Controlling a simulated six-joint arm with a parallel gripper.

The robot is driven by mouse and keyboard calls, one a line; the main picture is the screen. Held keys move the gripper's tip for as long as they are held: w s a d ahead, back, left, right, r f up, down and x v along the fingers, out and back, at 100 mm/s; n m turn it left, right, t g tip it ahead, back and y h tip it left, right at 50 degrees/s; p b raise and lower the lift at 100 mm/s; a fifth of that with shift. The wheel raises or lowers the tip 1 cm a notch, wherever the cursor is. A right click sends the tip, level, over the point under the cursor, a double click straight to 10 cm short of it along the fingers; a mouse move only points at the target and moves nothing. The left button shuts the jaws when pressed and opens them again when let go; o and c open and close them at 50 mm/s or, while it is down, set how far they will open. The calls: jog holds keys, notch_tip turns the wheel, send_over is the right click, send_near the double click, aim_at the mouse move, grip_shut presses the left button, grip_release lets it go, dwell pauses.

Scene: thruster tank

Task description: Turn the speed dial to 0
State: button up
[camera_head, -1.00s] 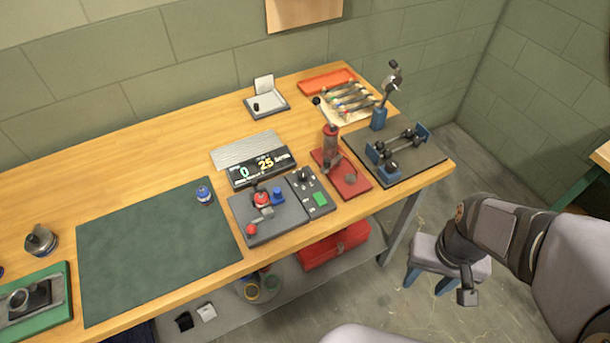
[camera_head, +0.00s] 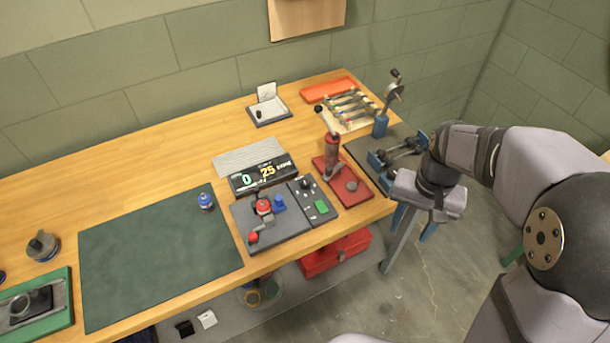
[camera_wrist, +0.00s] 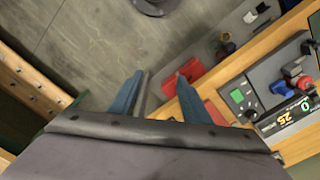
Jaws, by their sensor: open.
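The likely speed dial is a black knob (camera_head: 306,184) on the dark control panel (camera_head: 324,217), above a green button (camera_head: 321,207). In the wrist view the knob (camera_wrist: 250,115) shows near the green button (camera_wrist: 237,95) on the right; its pointer setting is too small to read. The display (camera_head: 262,172) shows a green 0 and a yellow 25. My gripper (camera_head: 413,232) has blue fingers, is open and empty, and points down to the right of the panel, off the bench's front edge. In the wrist view its fingers (camera_wrist: 158,82) are apart with floor between them.
Left of the knob is a plate with a red-handled lever (camera_head: 263,207) and a blue knob (camera_head: 279,203). A red stand (camera_head: 345,188) stands between panel and gripper. Behind the gripper is a dark-plated fixture (camera_head: 370,150). The green mat (camera_head: 150,255) is mostly clear.

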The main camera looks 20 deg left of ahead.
jog(key=w+a+r, duration=0.1)
jog(key=w+a, duration=0.7)
jog(key=m+p, duration=0.1)
jog(key=m, duration=0.2)
send_near(305, 181)
jog(key=shift+w+d+f, duration=0.1)
jog(key=shift+d+f, duration=0.2)
jog(key=shift+d, duration=0.15)
jog(key=shift+a+f, duration=0.1)
jog(key=shift+a, duration=0.4)
jog(key=shift+f+p, duration=1.35)
jog(key=shift+f, duration=2.3)
jog(key=c, duration=1)
